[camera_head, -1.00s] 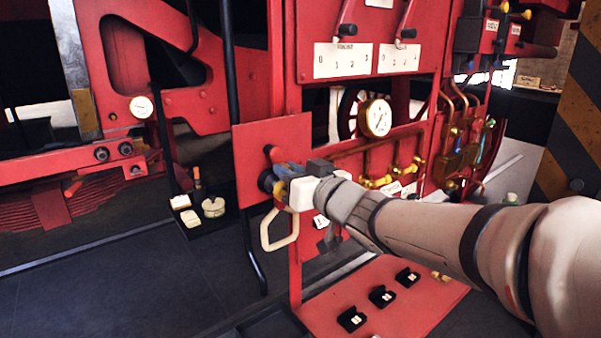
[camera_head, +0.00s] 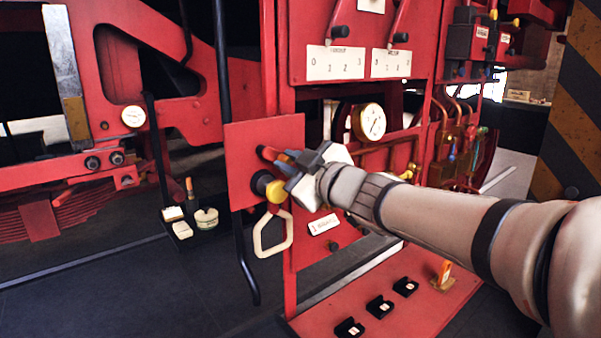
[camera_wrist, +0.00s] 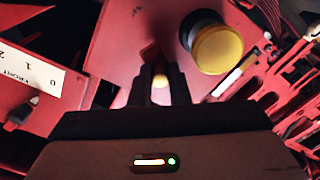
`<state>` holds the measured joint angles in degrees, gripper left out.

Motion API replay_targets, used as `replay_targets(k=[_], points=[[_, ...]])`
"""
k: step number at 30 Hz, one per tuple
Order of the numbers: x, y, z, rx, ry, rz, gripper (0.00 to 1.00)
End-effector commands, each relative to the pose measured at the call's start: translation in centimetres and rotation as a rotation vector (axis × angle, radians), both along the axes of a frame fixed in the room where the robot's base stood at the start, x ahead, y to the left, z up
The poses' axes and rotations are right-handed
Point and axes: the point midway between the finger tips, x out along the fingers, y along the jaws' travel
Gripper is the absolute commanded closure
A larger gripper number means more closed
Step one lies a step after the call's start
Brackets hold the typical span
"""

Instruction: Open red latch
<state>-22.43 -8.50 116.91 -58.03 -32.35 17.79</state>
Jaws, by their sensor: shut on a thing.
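The red latch (camera_head: 268,152) is a short lever on a square red plate (camera_head: 240,140) at the front of the red stand. In the head view it slants down to the right into my gripper (camera_head: 287,160). In the wrist view the latch (camera_wrist: 150,50) shows at the tips of my gripper (camera_wrist: 160,75), whose fingers are closed on it. The held end is mostly hidden by the fingers. A yellow knob (camera_head: 277,191) on a dark collar sits just below the latch. The knob (camera_wrist: 218,50) is to the right of the fingers in the wrist view.
A cream loop handle (camera_head: 273,235) hangs below the knob. A dark vertical rod (camera_head: 222,90) stands left of the plate. A round gauge (camera_head: 370,122) and pipes are to the right. Small black blocks (camera_head: 380,306) stand on the red shelf below.

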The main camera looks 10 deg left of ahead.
Motion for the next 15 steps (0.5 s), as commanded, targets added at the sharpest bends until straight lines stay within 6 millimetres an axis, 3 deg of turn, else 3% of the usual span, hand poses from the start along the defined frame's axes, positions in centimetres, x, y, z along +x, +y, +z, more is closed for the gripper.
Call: replay_targets(k=[15], points=[[0.21, -0.24, 0.89, -0.182, -0.217, -0.001, 1.0]])
